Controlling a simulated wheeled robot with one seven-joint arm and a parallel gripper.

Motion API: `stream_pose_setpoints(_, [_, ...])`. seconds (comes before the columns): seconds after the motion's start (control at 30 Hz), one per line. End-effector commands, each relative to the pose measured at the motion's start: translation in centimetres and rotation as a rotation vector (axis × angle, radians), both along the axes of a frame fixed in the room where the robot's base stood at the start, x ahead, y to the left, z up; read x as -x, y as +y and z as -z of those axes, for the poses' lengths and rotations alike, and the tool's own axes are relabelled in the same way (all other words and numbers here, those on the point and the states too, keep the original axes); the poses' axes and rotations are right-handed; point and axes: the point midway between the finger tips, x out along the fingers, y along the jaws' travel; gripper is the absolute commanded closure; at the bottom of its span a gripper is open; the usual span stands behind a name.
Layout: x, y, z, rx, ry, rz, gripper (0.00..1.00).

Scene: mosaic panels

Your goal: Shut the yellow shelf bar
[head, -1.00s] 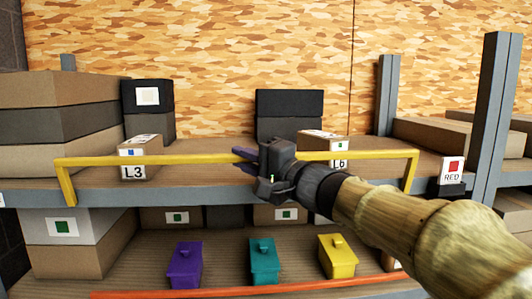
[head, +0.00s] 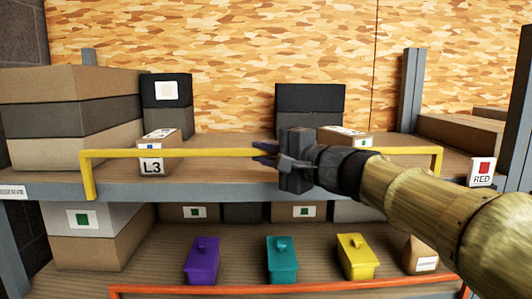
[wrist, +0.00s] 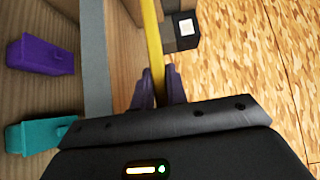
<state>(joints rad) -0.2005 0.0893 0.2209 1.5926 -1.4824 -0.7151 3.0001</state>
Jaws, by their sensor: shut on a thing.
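The yellow shelf bar (head: 205,153) runs level across the front of the upper shelf, in front of the box marked L3. Its left leg comes down over the grey shelf edge, and its right end shows beyond my gripper. My gripper (head: 266,153) is at about the middle of the bar, with its fingers closed around it. In the wrist view, the bar (wrist: 153,45) passes between the two purple fingers of my gripper (wrist: 157,88). My gripper and wrist hide part of the bar in the head view.
The L3 box (head: 154,158) and stacked boxes (head: 60,118) stand on the upper shelf. Below are a purple bin (head: 202,262), a teal bin (head: 282,262), a yellow bin (head: 357,258) and an orange bar (head: 200,289). A grey post (head: 411,95) stands at the right.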

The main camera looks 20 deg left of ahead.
Motion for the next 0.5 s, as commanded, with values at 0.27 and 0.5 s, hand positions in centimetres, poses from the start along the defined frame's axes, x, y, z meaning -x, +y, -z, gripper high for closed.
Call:
stream_pose_setpoints(0.27, [-0.05, -0.08, -0.07, -0.001, 0.0, 0.002, 0.64])
stream_pose_setpoints(0.5, [0.05, -0.36, -0.06, 0.0, -0.001, 0.003, 0.64])
